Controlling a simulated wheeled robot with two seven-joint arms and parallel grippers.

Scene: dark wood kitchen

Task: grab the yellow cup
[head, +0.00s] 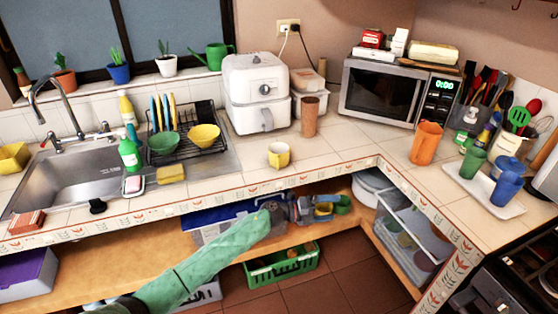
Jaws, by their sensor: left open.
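The yellow cup (279,155) stands upright on the tiled counter, left of the inner corner and in front of the white air fryer. It has a pale band or inside, and nothing touches it. My left arm reaches in from below with a green sleeve. My left gripper (323,207) is open, below the counter's front edge, lower and to the right of the cup in the picture. I see nothing held between its fingers. My right gripper is not in view.
A brown tumbler (310,116) stands behind and right of the cup. The dish rack (188,145) holds plates and bowls at left. An orange cup (426,143) stands at right. The counter edge (240,193) lies between gripper and cup. Counter around the cup is clear.

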